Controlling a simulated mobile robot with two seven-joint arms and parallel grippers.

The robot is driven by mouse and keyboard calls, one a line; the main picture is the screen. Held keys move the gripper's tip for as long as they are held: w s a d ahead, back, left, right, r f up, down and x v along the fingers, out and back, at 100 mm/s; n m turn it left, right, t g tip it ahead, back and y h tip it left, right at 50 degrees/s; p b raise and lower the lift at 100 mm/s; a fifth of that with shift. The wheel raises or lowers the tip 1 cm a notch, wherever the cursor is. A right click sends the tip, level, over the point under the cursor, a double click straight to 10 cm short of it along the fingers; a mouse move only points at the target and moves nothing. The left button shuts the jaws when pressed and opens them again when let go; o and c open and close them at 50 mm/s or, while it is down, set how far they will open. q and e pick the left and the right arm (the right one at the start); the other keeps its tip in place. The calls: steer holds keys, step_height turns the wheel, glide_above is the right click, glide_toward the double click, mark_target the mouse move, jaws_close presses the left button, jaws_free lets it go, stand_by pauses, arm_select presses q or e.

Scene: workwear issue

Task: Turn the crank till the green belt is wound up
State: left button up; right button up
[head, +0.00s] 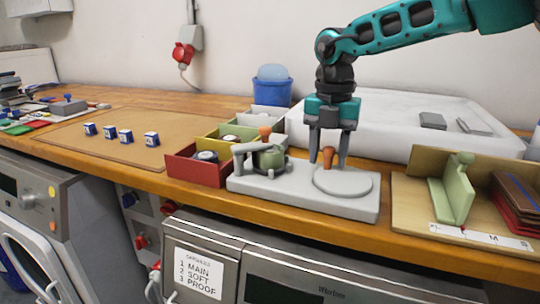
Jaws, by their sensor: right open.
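A grey winding device with a flat base (300,199) stands at the front edge of the wooden counter. On its right is a round grey disc (345,183) with an upright orange handle (328,153) near its back left. A green rolled piece (271,158), likely the belt, sits beside this bracket. My right gripper (328,162) points down, open, with one finger on each side of the disc's orange handle. Contact cannot be told. My left gripper is out of view.
A red bin (194,172) and other open bins stand close left of the device. A board (410,200) with a green upright piece (457,190) is on the right. Behind is a white tray (385,135). Small blue-and-white blocks (125,136) lie farther left.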

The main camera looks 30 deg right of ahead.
step_height(320, 180, up, 4)
steer(key=p, duration=0.3)
steer(key=shift+r, duration=0.25)
steer(key=shift+r+p, duration=1.2)
steer(key=shift+r, duration=0.5)
steer(key=shift+f, duration=0.1)
